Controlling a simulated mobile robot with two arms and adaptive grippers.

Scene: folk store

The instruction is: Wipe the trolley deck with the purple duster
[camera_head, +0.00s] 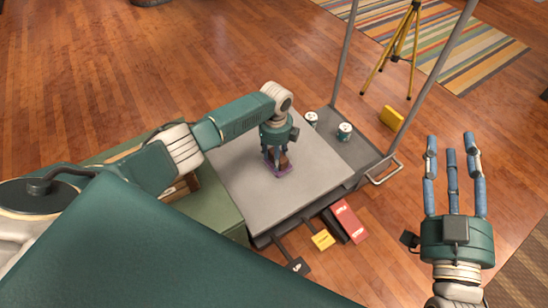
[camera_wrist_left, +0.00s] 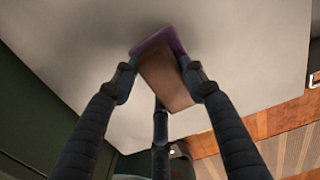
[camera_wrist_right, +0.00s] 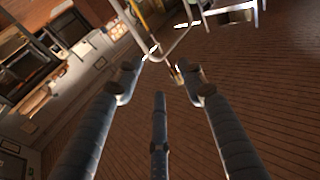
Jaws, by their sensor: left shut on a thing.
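The trolley deck (camera_head: 257,202) is a light grey flat panel in the middle of the head view. The purple duster (camera_head: 284,171) has a brown block on a purple pad and rests on or just above the deck near its centre. My left gripper (camera_head: 279,153) points down and is shut on the duster. In the left wrist view the duster's brown block (camera_wrist_left: 165,80) sits between the fingers, with the purple pad (camera_wrist_left: 158,41) against the pale deck. My right gripper (camera_head: 454,145) is open and empty, right of the trolley, fingers pointing away.
Two white-and-green cans (camera_head: 344,132) stand on the trolley's darker far end. A green cabinet (camera_head: 215,212) adjoins the left side. A red box (camera_head: 347,220) and a yellow one (camera_head: 323,240) lie by the near edge.

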